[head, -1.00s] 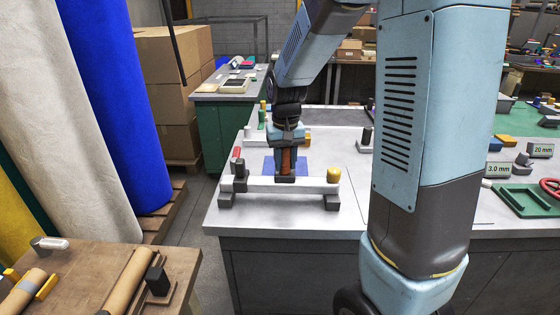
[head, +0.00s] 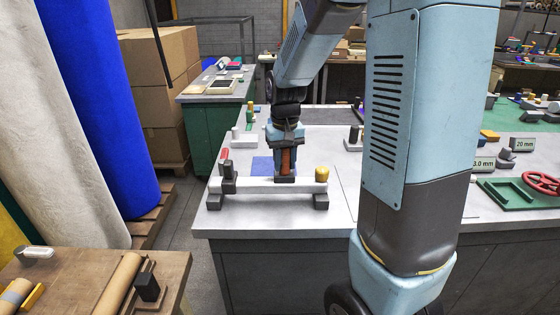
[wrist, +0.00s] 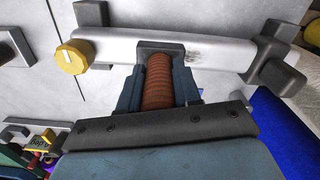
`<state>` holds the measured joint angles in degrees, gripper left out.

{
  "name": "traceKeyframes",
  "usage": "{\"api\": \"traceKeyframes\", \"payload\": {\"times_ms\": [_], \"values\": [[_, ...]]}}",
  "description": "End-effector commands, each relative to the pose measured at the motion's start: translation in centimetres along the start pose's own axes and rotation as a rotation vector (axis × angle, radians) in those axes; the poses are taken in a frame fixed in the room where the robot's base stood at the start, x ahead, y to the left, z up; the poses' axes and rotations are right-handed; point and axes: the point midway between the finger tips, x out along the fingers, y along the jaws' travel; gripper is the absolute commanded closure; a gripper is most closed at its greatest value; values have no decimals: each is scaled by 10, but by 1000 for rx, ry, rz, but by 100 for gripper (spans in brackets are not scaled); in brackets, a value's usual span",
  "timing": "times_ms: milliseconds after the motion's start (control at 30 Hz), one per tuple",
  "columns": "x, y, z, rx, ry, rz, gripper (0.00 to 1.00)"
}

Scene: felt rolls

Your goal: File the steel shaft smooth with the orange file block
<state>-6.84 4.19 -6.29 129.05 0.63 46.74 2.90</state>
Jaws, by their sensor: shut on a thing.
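The steel shaft (head: 250,186) is a pale bar lying across two dark supports near the bench's front edge. A yellow knob (head: 321,174) is at its right end. My gripper (head: 286,162) is shut on the file block, which has an orange-brown ribbed grip (wrist: 158,82) and a dark head (wrist: 160,49). The head is at the shaft, right of its middle in the head view; the wrist view shows it overlapping the shaft (wrist: 115,45). Dark scratchy marks show on the shaft beside the head. The filing face is hidden.
A dark clamp (head: 228,176) with a red handle (head: 224,154) stands at the shaft's left end. A blue mat (head: 262,166) lies behind the shaft. A green tray (head: 510,195) is farther right. Bare bench lies between.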

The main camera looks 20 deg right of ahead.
Motion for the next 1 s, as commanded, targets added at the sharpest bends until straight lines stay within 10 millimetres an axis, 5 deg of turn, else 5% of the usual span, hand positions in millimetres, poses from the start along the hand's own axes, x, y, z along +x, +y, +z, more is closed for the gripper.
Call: {"api": "traceKeyframes", "payload": {"times_ms": [433,1000], "values": [[1,21,6,1,0,0,100],[1,10,3,-2,-1,0,100]]}}
